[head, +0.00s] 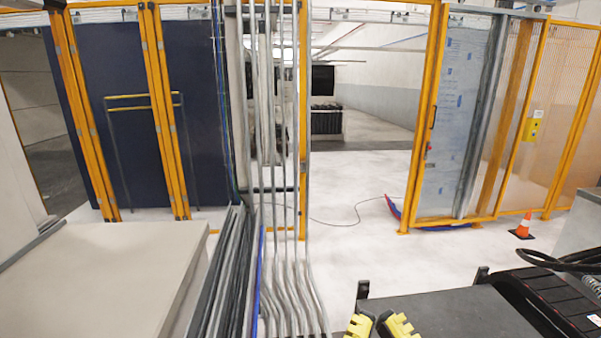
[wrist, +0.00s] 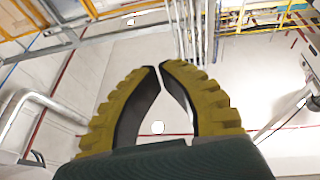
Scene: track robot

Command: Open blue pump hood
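I cannot make out a blue pump hood for certain in either view. My gripper (head: 380,325) shows at the bottom edge of the head view as two yellow ribbed fingers, partly cut off by the frame. In the wrist view my gripper (wrist: 157,68) has its yellow fingers with dark inner pads brought together at the tips, with only a thin gap there and a wider hollow lower down. Nothing is held between them. The wrist camera looks past the fingers at a pale surface with pipes and frames, with no hood seen near.
Dark blue panels (head: 115,110) stand behind yellow frames at left. Grey vertical pipes (head: 275,120) run down the middle. A beige box (head: 100,280) fills the lower left. An orange cone (head: 523,226) stands at right. Pale floor (head: 350,250) is open beyond the dark platform (head: 455,315).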

